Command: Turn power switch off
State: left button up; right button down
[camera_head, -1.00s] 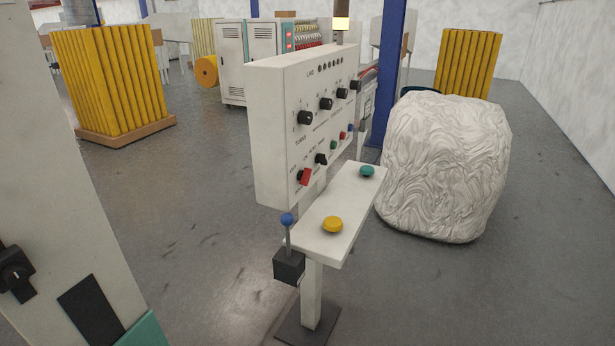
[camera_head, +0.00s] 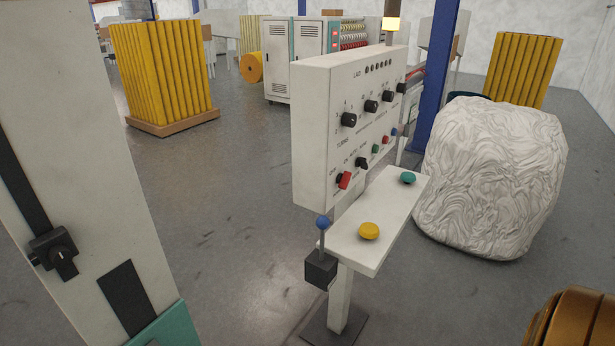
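A white control panel (camera_head: 330,110) on a post stands in the middle of the view, angled to the right. A red switch (camera_head: 344,180) sits low on its near left side, with small lettering above it. I cannot read its position for certain. A black knob (camera_head: 361,163) is just to its right. A row of larger black knobs (camera_head: 348,119) runs above. Small green, red and blue buttons sit farther right on the panel. Neither of my grippers is in view, and nothing touches the red switch.
Below the panel, a white shelf (camera_head: 385,217) carries a yellow button (camera_head: 369,231) and a teal button (camera_head: 408,178). A blue-tipped lever (camera_head: 322,222) stands beside it. A white wrapped bale (camera_head: 490,180) blocks the right. A white machine (camera_head: 60,130) fills the left edge. Floor between is clear.

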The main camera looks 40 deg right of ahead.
aim_at(343, 179)
jog(key=l+u, duration=0.45)
jog(key=l, duration=0.25)
jog(key=l+u, duration=0.5)
jog(key=l, duration=0.25)
